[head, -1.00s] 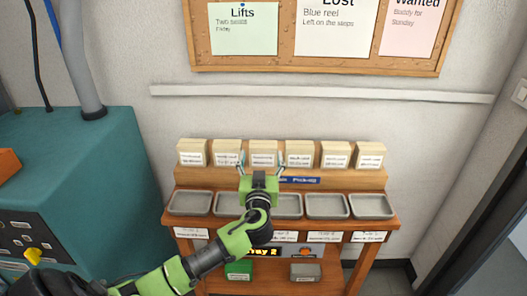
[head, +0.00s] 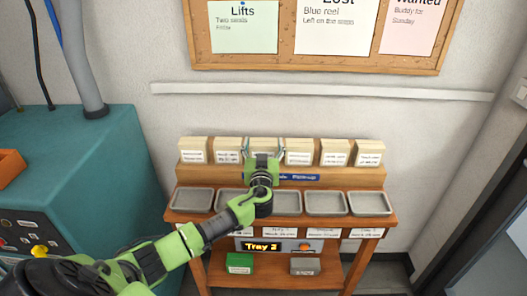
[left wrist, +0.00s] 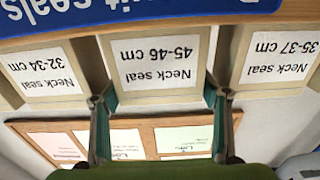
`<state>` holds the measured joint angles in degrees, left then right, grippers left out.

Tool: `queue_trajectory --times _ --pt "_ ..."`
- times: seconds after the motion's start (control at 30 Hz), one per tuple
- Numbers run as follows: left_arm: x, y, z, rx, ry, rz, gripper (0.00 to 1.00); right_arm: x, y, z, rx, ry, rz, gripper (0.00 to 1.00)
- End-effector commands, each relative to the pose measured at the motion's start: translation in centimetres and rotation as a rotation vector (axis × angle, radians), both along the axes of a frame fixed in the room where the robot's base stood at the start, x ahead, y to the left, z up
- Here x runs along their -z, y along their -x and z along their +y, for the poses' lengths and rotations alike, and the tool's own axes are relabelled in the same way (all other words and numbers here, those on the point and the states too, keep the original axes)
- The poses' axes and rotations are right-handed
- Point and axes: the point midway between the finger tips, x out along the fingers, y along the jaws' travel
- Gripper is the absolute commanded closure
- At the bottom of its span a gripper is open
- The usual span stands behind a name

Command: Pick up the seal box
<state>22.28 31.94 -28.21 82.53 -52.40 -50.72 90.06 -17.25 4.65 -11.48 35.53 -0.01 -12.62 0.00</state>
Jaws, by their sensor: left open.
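Several cream seal boxes with white labels stand in a row on the wooden rack's upper step. The third from the left (head: 264,143) is partly hidden by my left gripper (head: 264,152). In the left wrist view, which is upside down, the middle box (left wrist: 155,63) reads "Neck seal 45-46 cm". Its neighbours read "32-34 cm" (left wrist: 42,80) and "35-37 cm" (left wrist: 277,62). My left gripper is open, with one finger on each side of the middle box's front end. I cannot tell whether the fingers touch it. My right gripper is not in view.
Grey trays (head: 326,203) line the ledge below the boxes. A lit "Tray 2" display (head: 262,246) is under them, with a green box (head: 239,262) and a grey box (head: 305,265) lower down. A teal cabinet (head: 90,150) stands left. Neighbouring boxes leave narrow gaps.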

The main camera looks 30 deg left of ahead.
Motion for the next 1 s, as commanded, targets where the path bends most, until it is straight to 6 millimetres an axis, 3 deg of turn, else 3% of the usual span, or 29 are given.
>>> queue_trajectory --times 0.07,0.2,0.67,0.87,1.0 --pt "0.0 0.0 0.0 0.0 0.0 0.0 0.32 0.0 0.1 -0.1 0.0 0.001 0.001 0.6" --pt "0.0 0.0 0.0 0.0 0.0 0.0 0.6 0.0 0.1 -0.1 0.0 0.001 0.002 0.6" --pt "-0.5 0.0 0.0 -0.001 0.001 -0.002 0.6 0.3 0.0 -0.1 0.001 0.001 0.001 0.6" --pt "-2.6 0.0 -0.1 0.001 0.003 -0.007 0.6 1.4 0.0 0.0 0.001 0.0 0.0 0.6" --pt "-4.9 1.6 -0.4 0.002 0.002 -0.005 0.6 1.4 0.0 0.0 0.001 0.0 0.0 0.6"
